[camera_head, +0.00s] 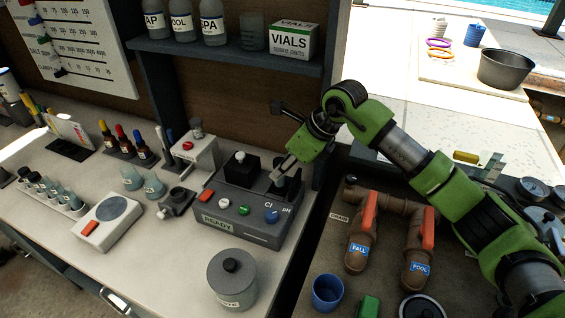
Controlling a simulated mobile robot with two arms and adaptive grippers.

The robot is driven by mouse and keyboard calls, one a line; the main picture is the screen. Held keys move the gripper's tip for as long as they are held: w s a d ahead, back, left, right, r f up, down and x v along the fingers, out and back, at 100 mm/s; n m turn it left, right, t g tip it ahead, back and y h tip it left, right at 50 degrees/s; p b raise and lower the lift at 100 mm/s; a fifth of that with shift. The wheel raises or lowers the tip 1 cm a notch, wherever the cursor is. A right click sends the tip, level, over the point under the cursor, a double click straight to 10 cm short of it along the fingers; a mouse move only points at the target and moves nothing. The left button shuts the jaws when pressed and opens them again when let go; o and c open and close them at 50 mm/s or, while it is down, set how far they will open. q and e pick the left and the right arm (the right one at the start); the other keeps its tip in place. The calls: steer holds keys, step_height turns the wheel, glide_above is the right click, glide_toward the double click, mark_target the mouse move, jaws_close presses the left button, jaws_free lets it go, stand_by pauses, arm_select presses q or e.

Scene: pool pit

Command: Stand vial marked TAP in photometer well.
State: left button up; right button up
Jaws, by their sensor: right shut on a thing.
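The grey photometer (234,222) stands on the counter, with a READY display and several buttons on its front. A black block with a white knob (240,157) is on its top left. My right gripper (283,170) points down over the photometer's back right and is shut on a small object. The gripper mostly hides that object, so I cannot read a label or tell whether it sits in the well. Several vials stand in a white rack (73,213) at the left. No vial label reads as TAP. My left gripper is not in view.
Two small beakers (154,188) stand behind a white device with a round plate (110,221). A grey lidded pot (232,280) is in front of the photometer. A shelf above holds bottles and a VIALS box (292,40). Brown pipes (363,240) are at the right.

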mark_target(283, 184)
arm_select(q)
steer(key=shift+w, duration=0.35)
arm_select(e)
steer(key=shift+f, duration=0.3)
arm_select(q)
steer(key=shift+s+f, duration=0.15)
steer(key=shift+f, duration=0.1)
arm_select(e)
steer(key=shift+f, duration=0.15)
arm_select(q)
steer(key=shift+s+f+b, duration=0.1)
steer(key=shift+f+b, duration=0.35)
steer(key=shift+b, duration=0.2)
arm_select(e)
steer(key=shift+f, duration=0.55)
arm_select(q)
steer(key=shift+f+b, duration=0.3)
arm_select(e)
steer(key=shift+f, duration=0.3)
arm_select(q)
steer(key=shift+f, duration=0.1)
arm_select(e)
steer(key=shift+f, duration=0.1)
